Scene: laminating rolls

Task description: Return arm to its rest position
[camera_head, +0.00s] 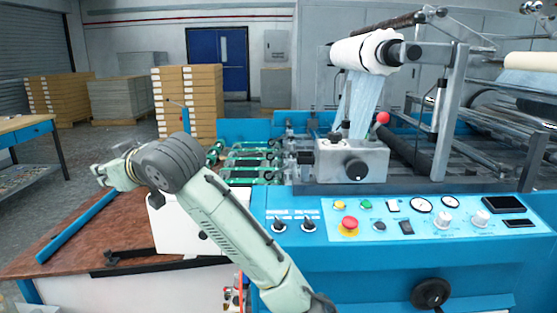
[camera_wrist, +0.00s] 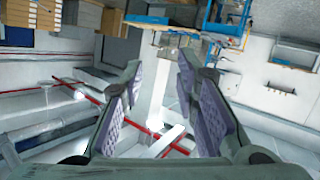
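My arm rises from the bottom middle of the head view to a grey joint (camera_head: 170,162) above the left worktop, then bends left. My gripper (camera_wrist: 157,85) shows in the wrist view with its two purple-padded fingers spread apart. Nothing is between the fingers. In the head view I cannot make out the fingers at the far end of the arm. The arm is raised clear of the machine's blue control panel (camera_head: 385,250).
A brown worktop (camera_head: 85,235) with a blue bar lies under the arm at left. A white laminating roll (camera_head: 362,50) sits on the machine at upper right. Stacked boxes (camera_head: 205,100) stand behind. A wooden table (camera_head: 25,130) is at far left. Open air surrounds the arm's bend.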

